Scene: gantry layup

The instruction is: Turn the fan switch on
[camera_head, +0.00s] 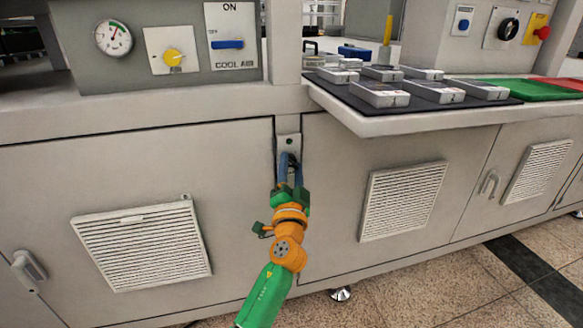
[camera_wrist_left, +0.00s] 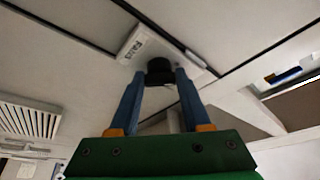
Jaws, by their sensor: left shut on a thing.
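The fan switch is a small pale plate (camera_head: 289,142) on the narrow post between two cabinet panels, with a small dark green dot near its top. In the left wrist view the plate (camera_wrist_left: 136,45) carries dark lettering, and a black knob (camera_wrist_left: 159,68) stands out from it. My left gripper (camera_head: 289,158) reaches up to the plate, and its blue fingers (camera_wrist_left: 160,82) are shut on the knob, one on each side. The fingers hide most of the knob in the head view, and its switch position cannot be told. My right gripper is not in view.
A panel above left holds a gauge (camera_head: 114,38), a yellow knob (camera_head: 173,57) and a blue lever (camera_head: 228,44). A ledge (camera_head: 370,125) with a dark tray of metal blocks juts out at upper right. Vented cabinet doors flank the post.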

